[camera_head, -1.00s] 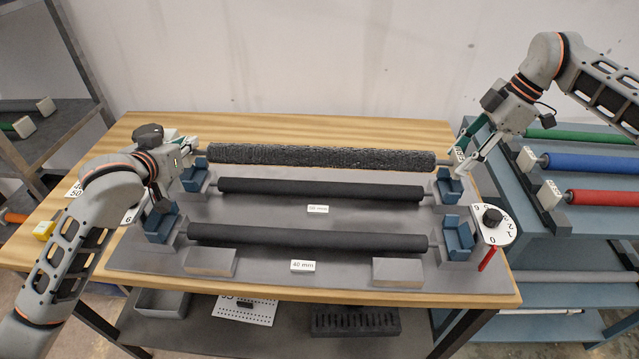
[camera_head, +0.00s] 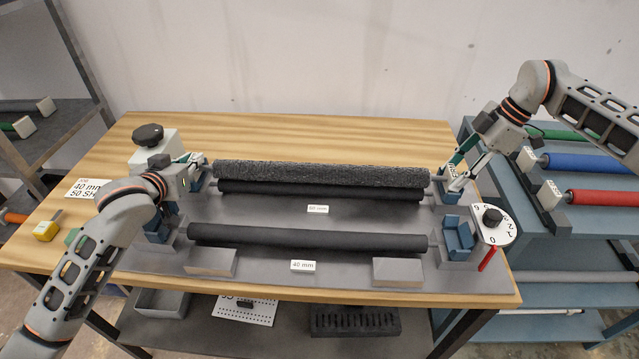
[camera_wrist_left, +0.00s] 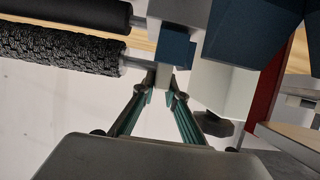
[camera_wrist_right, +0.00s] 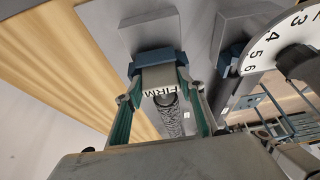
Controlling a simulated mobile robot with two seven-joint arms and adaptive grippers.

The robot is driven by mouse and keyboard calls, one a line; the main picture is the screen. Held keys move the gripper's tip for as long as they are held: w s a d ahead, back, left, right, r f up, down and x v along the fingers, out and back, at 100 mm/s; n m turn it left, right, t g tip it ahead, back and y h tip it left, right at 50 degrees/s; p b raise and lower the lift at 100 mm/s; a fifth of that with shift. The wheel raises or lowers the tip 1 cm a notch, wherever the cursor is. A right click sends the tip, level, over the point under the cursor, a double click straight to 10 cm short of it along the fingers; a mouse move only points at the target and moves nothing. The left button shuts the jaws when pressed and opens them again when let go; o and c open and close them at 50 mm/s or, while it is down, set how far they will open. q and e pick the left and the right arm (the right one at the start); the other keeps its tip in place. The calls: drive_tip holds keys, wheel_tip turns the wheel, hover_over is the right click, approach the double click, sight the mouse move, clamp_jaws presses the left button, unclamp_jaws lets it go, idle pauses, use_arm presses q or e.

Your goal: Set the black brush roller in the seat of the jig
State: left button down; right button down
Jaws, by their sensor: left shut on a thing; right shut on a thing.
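The black brush roller (camera_head: 320,175), with its rough textured surface, lies level across the back of the jig (camera_head: 270,213). It overlaps the rear smooth black roller (camera_head: 320,193) in the head view; whether they touch I cannot tell. My left gripper (camera_head: 203,162) is shut on its left end, whose pale end block shows between the fingers in the left wrist view (camera_wrist_left: 160,92). My right gripper (camera_head: 457,180) is shut on its right end, a lettered white block (camera_wrist_right: 158,82) close to a blue seat (camera_wrist_right: 150,58). Whether the ends rest in seats is hidden by the grippers.
A front smooth roller (camera_head: 310,238) sits between blue seats, the right one (camera_head: 458,237) clearly visible. A numbered dial (camera_head: 492,222) with a red lever stands at the right. A black knob (camera_head: 148,135) tops a white box at the left. Coloured rollers (camera_head: 600,197) lie on the right bench.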

use_arm(q)
drive_tip(key=shift+f, duration=0.4)
use_arm(e)
drive_tip(key=shift+s+f, duration=0.1)
drive_tip(key=shift+f, duration=0.35)
use_arm(q)
drive_tip(key=c, duration=2.1)
unclamp_jaws()
drive_tip(key=shift+s, duration=0.1)
use_arm(e)
drive_tip(key=c, duration=1.3)
unclamp_jaws()
drive_tip(key=shift+f, duration=0.1)
use_arm(q)
drive_tip(key=shift+o, duration=0.3)
drive_tip(key=shift+f, duration=0.15)
use_arm(e)
drive_tip(key=shift+f, duration=0.15)
use_arm(q)
drive_tip(key=shift+a, duration=0.1)
use_arm(e)
drive_tip(key=shift+d, duration=0.1)
drive_tip(key=shift+f, duration=0.1)
use_arm(q)
drive_tip(key=v, duration=0.8)
drive_tip(key=shift+r, duration=0.2)
use_arm(e)
drive_tip(key=v, duration=0.8)
drive_tip(key=shift+r, duration=0.35)
